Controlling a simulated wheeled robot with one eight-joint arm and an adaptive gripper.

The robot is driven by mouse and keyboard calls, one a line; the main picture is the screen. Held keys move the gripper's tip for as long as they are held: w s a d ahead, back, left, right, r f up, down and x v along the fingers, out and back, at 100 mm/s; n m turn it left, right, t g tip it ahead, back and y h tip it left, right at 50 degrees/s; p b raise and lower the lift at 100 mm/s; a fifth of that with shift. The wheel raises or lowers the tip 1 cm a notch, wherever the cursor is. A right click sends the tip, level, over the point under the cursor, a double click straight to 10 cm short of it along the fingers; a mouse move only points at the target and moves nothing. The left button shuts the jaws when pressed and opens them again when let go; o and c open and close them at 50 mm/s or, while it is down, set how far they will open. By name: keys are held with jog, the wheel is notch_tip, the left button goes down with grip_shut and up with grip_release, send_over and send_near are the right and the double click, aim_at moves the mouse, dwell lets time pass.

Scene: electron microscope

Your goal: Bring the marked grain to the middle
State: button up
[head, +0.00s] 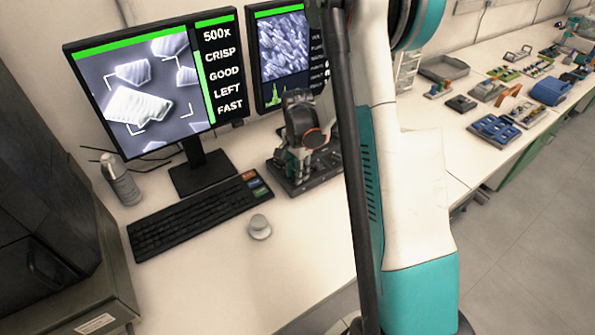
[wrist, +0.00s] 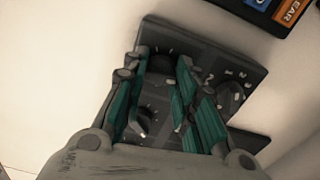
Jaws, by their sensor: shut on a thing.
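The left monitor (head: 72,52) shows pale grains on grey; white corner marks lie around the large bright grain (head: 137,105), which sits low and left of the picture's middle. Its readout says 500x, CRISP, GOOD, LEFT, FAST. My gripper (head: 297,165) reaches down onto the dark control panel (head: 327,172) right of the keyboard. In the wrist view the gripper's teal fingers (wrist: 156,72) are around a dark knob (wrist: 160,60) at the panel's far side and shut on it; the fingers partly hide it. A pointer knob (wrist: 145,122) and a right-hand knob (wrist: 231,94) stand apart.
A second monitor (head: 283,48) stands behind my arm. The keyboard (head: 195,215), a small round grey object (head: 259,227) and a metal bottle (head: 121,180) are on the bench. The bench front is clear. Trays and tools lie on the right bench.

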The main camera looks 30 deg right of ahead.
jog(key=n, duration=0.4)
jog(key=shift+n+b, duration=0.35)
jog(key=shift+n, duration=1.25)
jog(key=o, duration=1)
jog(key=shift+o, duration=0.2)
notch_tip(320, 180, up, 12)
dwell(0.4)
